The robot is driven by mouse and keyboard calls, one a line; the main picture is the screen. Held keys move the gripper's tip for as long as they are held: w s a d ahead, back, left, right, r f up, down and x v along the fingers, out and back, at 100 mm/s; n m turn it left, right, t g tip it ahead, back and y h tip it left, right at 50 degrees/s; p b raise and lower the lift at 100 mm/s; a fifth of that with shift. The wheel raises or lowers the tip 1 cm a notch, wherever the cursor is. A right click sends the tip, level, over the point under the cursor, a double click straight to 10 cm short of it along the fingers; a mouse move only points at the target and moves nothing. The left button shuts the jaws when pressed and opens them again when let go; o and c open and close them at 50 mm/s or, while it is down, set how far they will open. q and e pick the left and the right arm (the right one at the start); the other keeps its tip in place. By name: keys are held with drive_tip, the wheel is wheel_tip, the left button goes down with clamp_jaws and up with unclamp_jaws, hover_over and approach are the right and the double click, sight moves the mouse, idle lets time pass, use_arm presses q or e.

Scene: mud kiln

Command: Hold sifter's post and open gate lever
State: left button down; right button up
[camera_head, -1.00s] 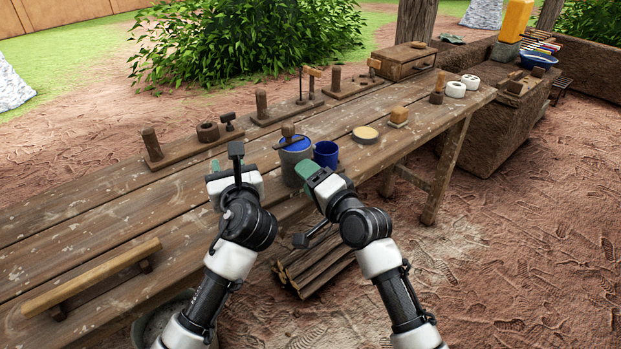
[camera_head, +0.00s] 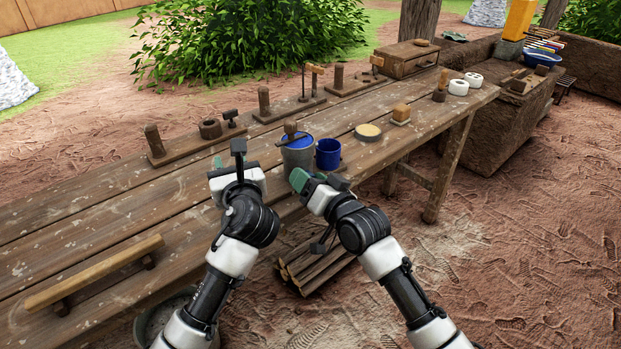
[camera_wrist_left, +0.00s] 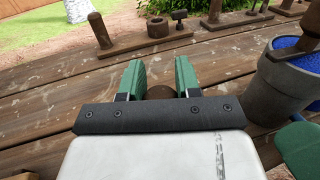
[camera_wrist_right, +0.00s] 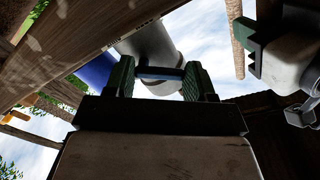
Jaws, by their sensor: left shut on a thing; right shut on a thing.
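The sifter seems to be the grey bucket-like vessel (camera_head: 298,158) with blue inside and a brown bar across its top, at the bench's front edge. My left gripper (camera_head: 232,163) is left of it, low over the bench. In the left wrist view its green fingers are shut on a round brown post (camera_wrist_left: 160,92), mostly hidden. My right gripper (camera_head: 300,180) is below and in front of the vessel. In the right wrist view, looking up, its fingers are shut on a thin grey-blue bar (camera_wrist_right: 160,73), apparently the gate lever, under the grey vessel (camera_wrist_right: 150,45).
A blue mug (camera_head: 328,154) stands right of the vessel. A round tan-topped dish (camera_head: 368,131) and a sponge-like block (camera_head: 401,113) lie farther right. Wooden post stands (camera_head: 195,140) line the back edge. A wooden rail (camera_head: 95,272) is at front left; firewood (camera_head: 315,268) lies below.

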drive_tip(key=shift+f+n, duration=0.3)
drive_tip(key=shift+n, duration=1.1)
drive_tip(key=o, duration=0.9)
drive_tip(key=shift+o, duration=0.2)
drive_tip(key=shift+s, duration=0.1)
drive_tip(key=v, duration=1.2)
